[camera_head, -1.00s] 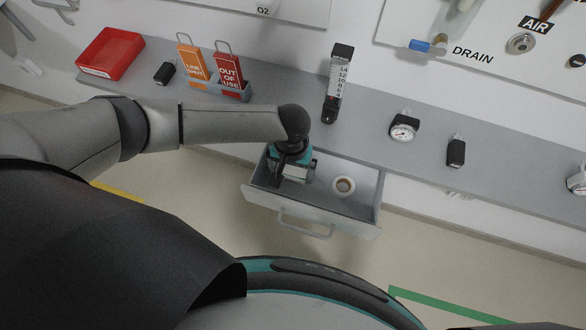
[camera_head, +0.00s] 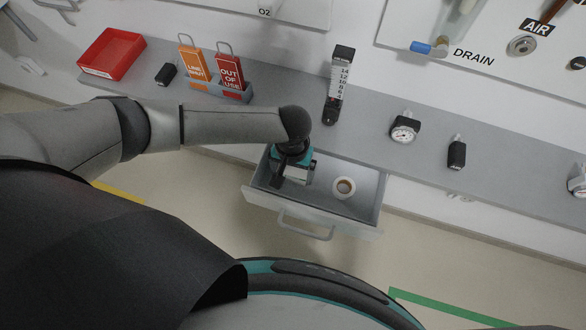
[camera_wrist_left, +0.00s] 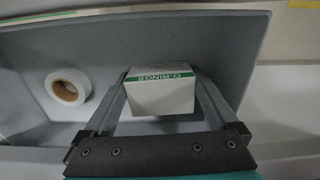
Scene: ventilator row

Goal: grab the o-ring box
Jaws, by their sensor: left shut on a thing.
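The o-ring box is a small white box with a green stripe and the printed word O-RINGS. It shows best in the left wrist view, where the o-ring box (camera_wrist_left: 160,92) sits between the two fingers of my left gripper (camera_wrist_left: 162,100), which is shut on it. In the head view my left gripper (camera_head: 291,172) reaches down into the left part of the open drawer (camera_head: 352,210), and the box is mostly hidden by the gripper there. I cannot tell if the box touches the drawer floor. My right gripper is not in view.
A white tape roll (camera_head: 344,187) lies in the drawer, right of my gripper. The shelf (camera_head: 270,120) above holds a red tray (camera_head: 111,54), tag holder (camera_head: 232,90), flowmeter (camera_head: 338,85), gauge (camera_head: 404,130) and black fitting (camera_head: 456,154). The drawer handle (camera_head: 306,226) faces the front.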

